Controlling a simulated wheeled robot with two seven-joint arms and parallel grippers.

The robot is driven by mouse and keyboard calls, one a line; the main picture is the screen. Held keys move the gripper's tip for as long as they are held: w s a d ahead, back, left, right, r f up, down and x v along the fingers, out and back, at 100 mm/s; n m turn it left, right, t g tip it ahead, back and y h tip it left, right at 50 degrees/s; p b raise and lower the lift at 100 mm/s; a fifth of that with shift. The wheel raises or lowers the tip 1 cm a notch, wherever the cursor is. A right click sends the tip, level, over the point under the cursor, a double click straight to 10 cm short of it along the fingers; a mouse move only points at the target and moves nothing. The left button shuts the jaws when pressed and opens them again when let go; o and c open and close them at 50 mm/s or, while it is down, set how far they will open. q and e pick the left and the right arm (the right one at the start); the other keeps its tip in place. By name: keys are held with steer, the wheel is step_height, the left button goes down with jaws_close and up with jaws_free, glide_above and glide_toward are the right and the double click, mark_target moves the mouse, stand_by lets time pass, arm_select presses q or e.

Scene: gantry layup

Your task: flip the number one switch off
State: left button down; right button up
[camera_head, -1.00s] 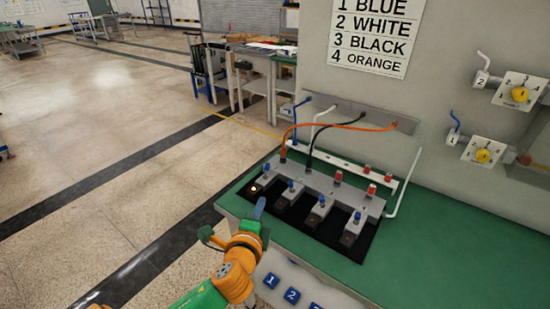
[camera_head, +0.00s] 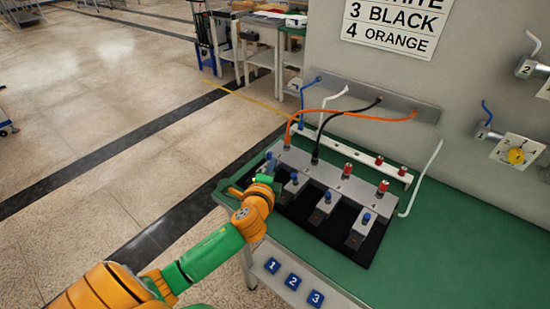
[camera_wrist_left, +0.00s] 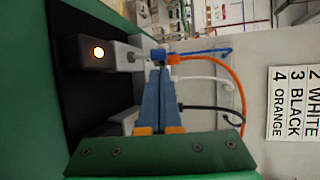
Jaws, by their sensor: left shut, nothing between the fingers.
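The switch panel (camera_head: 345,188) lies on a black mat on the green table, with a row of grey switch units carrying blue knobs. The leftmost unit, lined up with the blue tag 1 (camera_head: 272,266), is mostly hidden behind my left gripper (camera_head: 268,172) in the head view. My right gripper is not in view.
Orange (camera_head: 350,112) and black (camera_head: 345,128) cables arch from the panel to a wall strip (camera_head: 375,98). Red knobs (camera_head: 383,186) and a white rail stand behind. Rotary dials (camera_head: 516,155) are on the right wall. The table's right side (camera_head: 460,235) is clear.

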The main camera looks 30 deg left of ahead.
mark_target(268, 159)
arm_select(q)
steer(key=x, duration=0.3)
steer(key=shift+w+a, duration=0.1)
steer(key=shift+w, duration=0.25)
steer(key=shift+w+a+f, duration=0.1)
steer(key=shift+w+f, duration=0.05)
steer(key=shift+w, duration=0.1)
